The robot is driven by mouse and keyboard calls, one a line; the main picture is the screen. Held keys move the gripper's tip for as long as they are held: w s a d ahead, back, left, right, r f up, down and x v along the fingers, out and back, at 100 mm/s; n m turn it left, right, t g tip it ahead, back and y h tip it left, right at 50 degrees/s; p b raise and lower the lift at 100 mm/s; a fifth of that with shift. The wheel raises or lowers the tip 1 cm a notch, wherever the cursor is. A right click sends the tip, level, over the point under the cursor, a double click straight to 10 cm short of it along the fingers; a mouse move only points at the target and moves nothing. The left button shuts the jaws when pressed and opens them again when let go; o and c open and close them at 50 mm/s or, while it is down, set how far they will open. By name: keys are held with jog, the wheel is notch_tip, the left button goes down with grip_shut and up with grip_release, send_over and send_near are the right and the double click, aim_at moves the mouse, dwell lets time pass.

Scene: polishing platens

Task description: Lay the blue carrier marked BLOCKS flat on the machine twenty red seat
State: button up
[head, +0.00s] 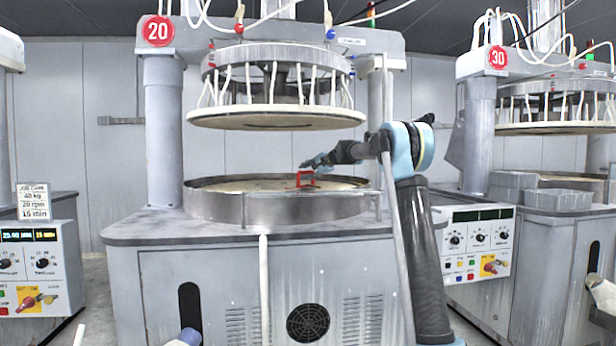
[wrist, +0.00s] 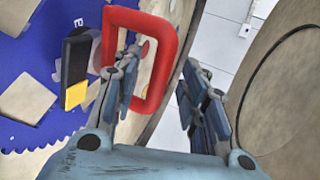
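In the wrist view a blue toothed carrier (wrist: 60,62) with tan square pieces lies at the left, partly cut off. A white letter, possibly a B, shows near its top, but the full marking is not readable. A black and yellow block (wrist: 75,70) stands on it. A red open frame (wrist: 168,55) stands beside this block; in the head view it is upright (head: 305,179) in machine twenty's round pan (head: 230,208). My gripper (wrist: 162,62) is open, its fingers apart, with one side of the red frame appearing between them. Whether they touch is unclear.
A white ring plate (head: 275,118) hangs above the pan, under the sign 20 (head: 158,31). Machine thirty (head: 497,57) stands at the right with grey bins (head: 512,187). A job card (head: 33,202) stands at the left.

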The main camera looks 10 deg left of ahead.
jog(key=v, duration=1.2)
